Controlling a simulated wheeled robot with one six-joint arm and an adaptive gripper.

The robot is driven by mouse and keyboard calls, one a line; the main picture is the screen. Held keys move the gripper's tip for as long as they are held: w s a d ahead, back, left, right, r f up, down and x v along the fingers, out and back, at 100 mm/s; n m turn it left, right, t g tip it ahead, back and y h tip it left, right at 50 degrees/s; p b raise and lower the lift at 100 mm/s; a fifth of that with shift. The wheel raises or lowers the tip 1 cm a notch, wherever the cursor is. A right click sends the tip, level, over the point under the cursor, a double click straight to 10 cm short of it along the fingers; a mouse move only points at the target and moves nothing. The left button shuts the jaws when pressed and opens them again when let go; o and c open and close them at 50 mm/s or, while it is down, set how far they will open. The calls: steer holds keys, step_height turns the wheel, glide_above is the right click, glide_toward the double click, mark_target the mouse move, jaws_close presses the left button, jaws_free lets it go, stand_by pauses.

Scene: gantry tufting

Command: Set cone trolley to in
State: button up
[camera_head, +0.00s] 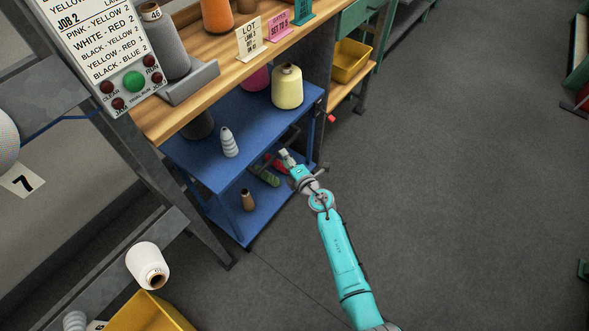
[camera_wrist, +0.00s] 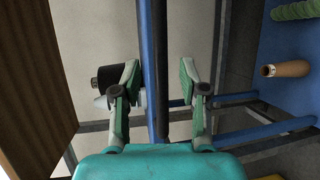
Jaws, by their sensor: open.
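The blue cone trolley (camera_head: 203,150) stands beside and partly beneath the wooden bench, its near part sticking out into the aisle. It carries a yellow cone (camera_head: 287,87) and a grey-white cone (camera_head: 229,142) on top, with smaller spools on its lower shelf. My gripper (camera_head: 284,155) is at the trolley's aisle side, below the top shelf level. In the wrist view my gripper (camera_wrist: 160,82) is open, with a dark bar (camera_wrist: 161,60) and a blue trolley post (camera_wrist: 147,40) showing between its fingers. I cannot tell whether the fingers touch the bar.
The wooden bench (camera_head: 185,105) holds large cones and small signs. A yellow bin (camera_head: 351,61) sits on a shelf beyond the trolley. A grey metal frame (camera_head: 190,235) and a loose white cone (camera_head: 147,265) are at the near left. The grey floor (camera_head: 460,150) to the right is clear.

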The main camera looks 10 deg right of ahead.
steer(key=v, duration=0.6)
steer(key=shift+s, duration=0.15)
steer(key=shift+d+r, duration=0.1)
steer(key=s+d+r+m+t+h, duration=0.15)
steer(key=s+m, duration=0.35)
steer(key=s, duration=0.9)
steer(key=s+d+m, duration=0.3)
steer(key=s+m, duration=0.2)
steer(key=s, duration=0.9)
steer(key=s+d+r+m+h, duration=0.2)
steer(key=s+r+m, duration=0.4)
steer(key=s, duration=0.5)
steer(key=s+d+r+m+g+h, duration=0.1)
steer(key=s+d+r+m+h, duration=0.1)
steer(key=s+d+r+m, duration=0.2)
steer(key=s+r+m, duration=0.3)
steer(key=s+r, duration=0.3)
steer(key=s, duration=0.2)
